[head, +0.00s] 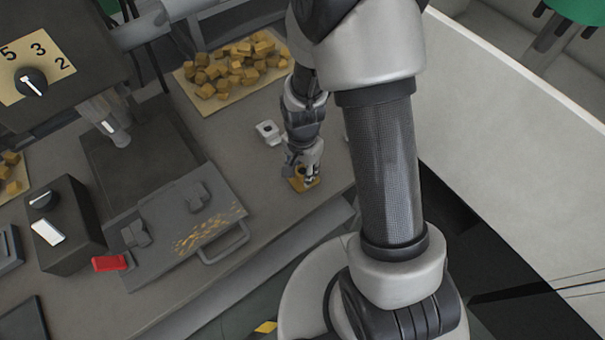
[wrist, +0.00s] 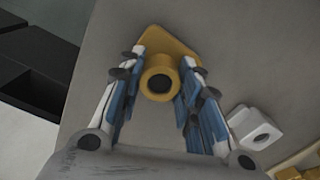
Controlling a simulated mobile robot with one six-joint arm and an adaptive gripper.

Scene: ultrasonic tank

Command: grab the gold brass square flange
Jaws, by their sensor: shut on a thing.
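The gold brass square flange (head: 302,183) lies on the grey bench, near its front edge, at the tip of my arm in the head view. In the wrist view the flange (wrist: 160,62) shows a square plate with a round raised hub and a dark bore. My gripper (wrist: 160,88) is shut on the flange, with a finger on each side of the hub. In the head view my gripper (head: 307,168) is over the flange and hides part of it. I cannot tell whether the flange is lifted off the bench.
A white square part with a hole (head: 268,131) lies behind the flange; it also shows in the wrist view (wrist: 255,130). A mat (head: 212,108) bears several gold blocks. A grey vise plate with a handle (head: 222,243) is to the left. Bench edge is close.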

